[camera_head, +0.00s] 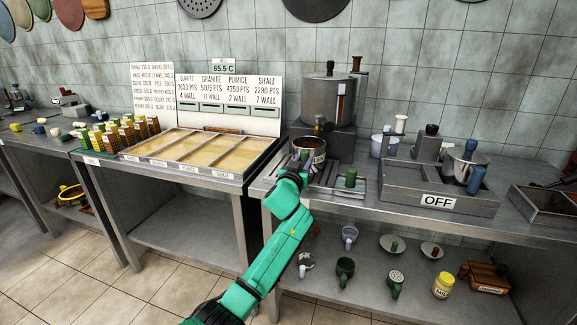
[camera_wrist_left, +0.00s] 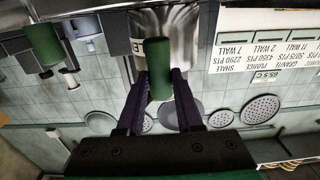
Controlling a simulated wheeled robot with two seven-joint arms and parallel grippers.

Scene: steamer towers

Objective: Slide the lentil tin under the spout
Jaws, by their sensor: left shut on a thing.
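The lentil tin (camera_head: 319,159), a round metal tin with a pale label, stands on the bench in front of the large metal urn (camera_head: 318,97). The urn's dark spout (camera_head: 319,127) shows just above and behind the tin's rim; I cannot tell how exactly it lines up with the opening. My left gripper (camera_head: 301,172) is at the tin's near side. In the left wrist view, which is upside down, it is shut on a green handle (camera_wrist_left: 159,72) in front of the tin (camera_wrist_left: 181,40) and its partly readable label. My right gripper is not in view.
Right of the tin is a slatted tray (camera_head: 328,178) with a green cylinder (camera_head: 351,178). Further right is a grey box marked OFF (camera_head: 398,194). On the left is a sectioned tray (camera_head: 165,150) below a price board (camera_head: 240,100).

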